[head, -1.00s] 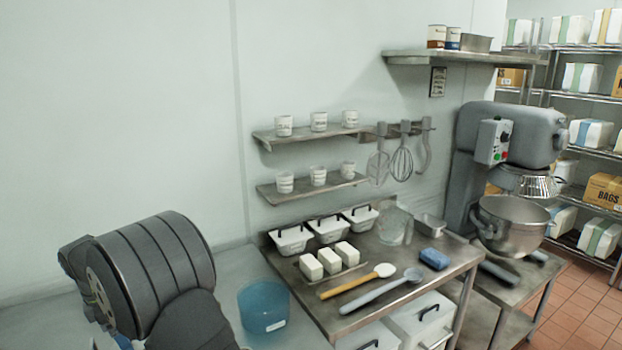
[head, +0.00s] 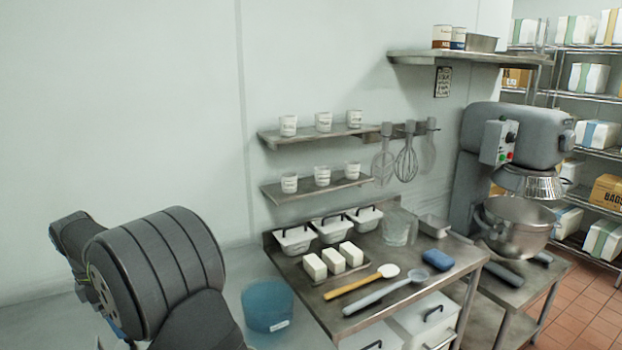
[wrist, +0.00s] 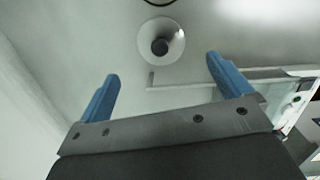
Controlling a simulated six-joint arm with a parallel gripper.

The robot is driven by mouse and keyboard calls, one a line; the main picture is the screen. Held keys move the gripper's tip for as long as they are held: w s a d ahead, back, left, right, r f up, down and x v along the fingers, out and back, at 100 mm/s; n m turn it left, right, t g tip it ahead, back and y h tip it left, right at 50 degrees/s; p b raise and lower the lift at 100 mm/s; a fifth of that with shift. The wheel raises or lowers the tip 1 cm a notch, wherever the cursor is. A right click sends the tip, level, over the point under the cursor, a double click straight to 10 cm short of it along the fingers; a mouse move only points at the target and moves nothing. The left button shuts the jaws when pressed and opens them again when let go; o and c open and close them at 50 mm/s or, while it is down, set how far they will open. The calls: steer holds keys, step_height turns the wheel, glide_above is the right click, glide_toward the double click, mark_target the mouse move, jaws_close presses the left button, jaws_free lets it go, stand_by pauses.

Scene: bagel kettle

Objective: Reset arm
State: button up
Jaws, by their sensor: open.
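My gripper (wrist: 162,85) shows in the wrist view with its two blue fingers spread wide apart. It is open, with nothing between the fingers. Beyond the fingertips, the wrist view shows a pale surface and a round white fixture with a dark centre (wrist: 161,46). In the head view my dark grey arm fills the lower left, and the gripper itself is out of that view.
A blue translucent tub (head: 267,306) stands beside my arm. A mixer (head: 515,135) stands right. The left wall is bare.

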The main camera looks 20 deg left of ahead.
steer(key=f, duration=0.8)
steer(key=shift+w+d+f, duration=0.1)
steer(key=shift+w+d, duration=0.2)
steer(key=shift+w, duration=0.1)
step_height(320, 180, up, 4)
steer(key=shift+f, duration=0.1)
steer(key=w+d+r, duration=0.6)
steer(key=d+r, duration=0.1)
steer(key=d, duration=0.3)
steer(key=s+d+f+m+g, duration=0.1)
steer(key=s+d+f+m, duration=0.1)
steer(key=m, duration=0.6)
steer(key=s+d+f+m+g, duration=0.1)
steer(key=s+d+f+m, duration=0.1)
steer(key=s+d+m, duration=0.2)
steer(key=shift+s+d+m+h, duration=0.35)
steer(key=shift+s+m, duration=1.45)
steer(key=shift+m, duration=0.9)
